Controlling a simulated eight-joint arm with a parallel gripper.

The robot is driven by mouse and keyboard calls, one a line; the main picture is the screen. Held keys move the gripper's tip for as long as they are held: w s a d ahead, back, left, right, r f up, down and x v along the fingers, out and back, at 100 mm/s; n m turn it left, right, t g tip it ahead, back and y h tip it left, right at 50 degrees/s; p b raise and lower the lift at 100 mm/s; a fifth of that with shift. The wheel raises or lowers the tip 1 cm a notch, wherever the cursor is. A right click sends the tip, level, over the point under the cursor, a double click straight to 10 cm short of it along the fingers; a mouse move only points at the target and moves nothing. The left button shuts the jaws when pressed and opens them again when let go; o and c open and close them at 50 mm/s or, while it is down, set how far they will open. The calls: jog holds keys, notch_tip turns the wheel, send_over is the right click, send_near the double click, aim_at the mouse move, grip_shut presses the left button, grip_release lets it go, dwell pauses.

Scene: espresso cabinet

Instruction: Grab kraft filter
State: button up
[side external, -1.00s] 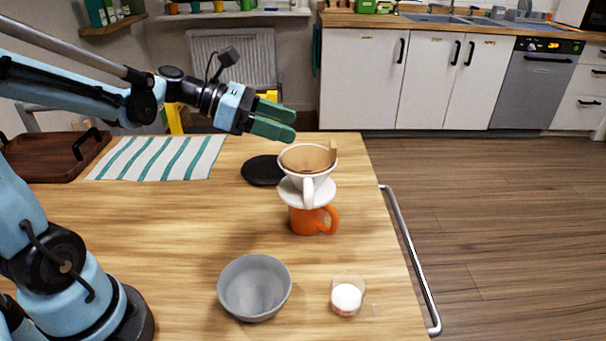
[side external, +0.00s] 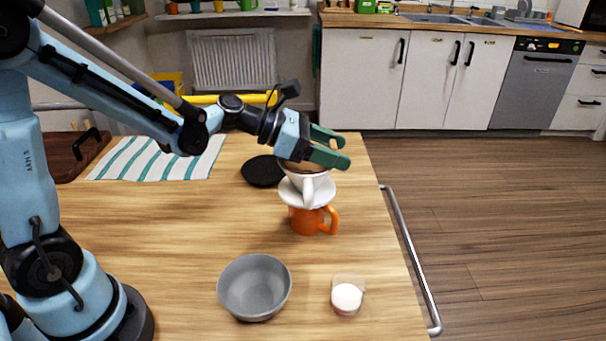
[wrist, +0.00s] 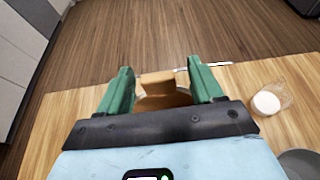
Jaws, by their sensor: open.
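The kraft filter (wrist: 160,92) is a brown paper cone sitting in a white dripper (side external: 309,190) on top of an orange mug (side external: 307,221). My gripper (side external: 338,147) is at the height of the dripper's rim and hides most of the filter in the side view. In the wrist view the green fingers (wrist: 163,80) are open, one on each side of the filter. The filter shows between them, with its lower part hidden by my gripper's body. I cannot tell whether either finger touches it.
A grey bowl (side external: 254,288) and a small clear glass with white contents (side external: 347,296) stand nearer the front. A black round mat (side external: 262,171) lies behind the mug. A striped cloth (side external: 160,158) and a wooden tray (side external: 70,158) are at the left. A metal rail (side external: 409,255) runs along the right edge.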

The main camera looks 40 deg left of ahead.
jog(key=shift+x, duration=0.9)
jog(key=shift+a, duration=0.1)
jog(key=c, duration=1)
jog(key=shift+c, duration=0.2)
